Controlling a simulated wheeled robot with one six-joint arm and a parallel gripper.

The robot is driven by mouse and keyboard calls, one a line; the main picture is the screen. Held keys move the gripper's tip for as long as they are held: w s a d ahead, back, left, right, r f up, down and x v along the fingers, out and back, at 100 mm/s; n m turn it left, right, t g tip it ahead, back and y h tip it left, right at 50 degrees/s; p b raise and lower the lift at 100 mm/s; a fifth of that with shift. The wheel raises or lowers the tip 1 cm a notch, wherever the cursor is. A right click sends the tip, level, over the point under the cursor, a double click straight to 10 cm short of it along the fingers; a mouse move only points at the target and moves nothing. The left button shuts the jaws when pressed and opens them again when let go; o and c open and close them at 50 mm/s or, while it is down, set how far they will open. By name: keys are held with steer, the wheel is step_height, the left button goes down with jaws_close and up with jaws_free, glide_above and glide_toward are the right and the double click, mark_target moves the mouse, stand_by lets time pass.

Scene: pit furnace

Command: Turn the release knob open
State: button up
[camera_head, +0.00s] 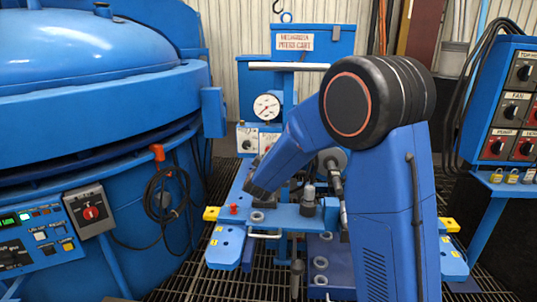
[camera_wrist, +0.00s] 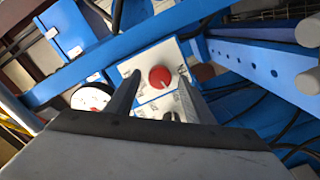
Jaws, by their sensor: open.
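A round red knob (camera_wrist: 160,77) with a pale pointer mark sits on a white plate (camera_wrist: 148,95) in the wrist view. I cannot read the plate's lettering. My gripper (camera_wrist: 158,80) is open and empty, with one finger to each side of the red knob in the picture. I cannot tell whether the fingers reach the knob's depth; no contact shows. In the head view, the cart's white panels (camera_head: 247,139) stand below a gauge, partly behind my arm. The red knob cannot be made out there.
A round gauge (camera_head: 267,107) is on the blue cart (camera_head: 313,45). The blue furnace (camera_head: 95,110) stands at the left, with a red switch (camera_head: 91,213). A control cabinet (camera_head: 510,110) stands at the right. A blue perforated beam (camera_wrist: 262,65) runs close to the right of my gripper.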

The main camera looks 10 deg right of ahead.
steer(key=f+v, duration=0.1)
steer(key=v, duration=1.5)
steer(key=shift+r, duration=0.45)
steer(key=shift+s, duration=0.15)
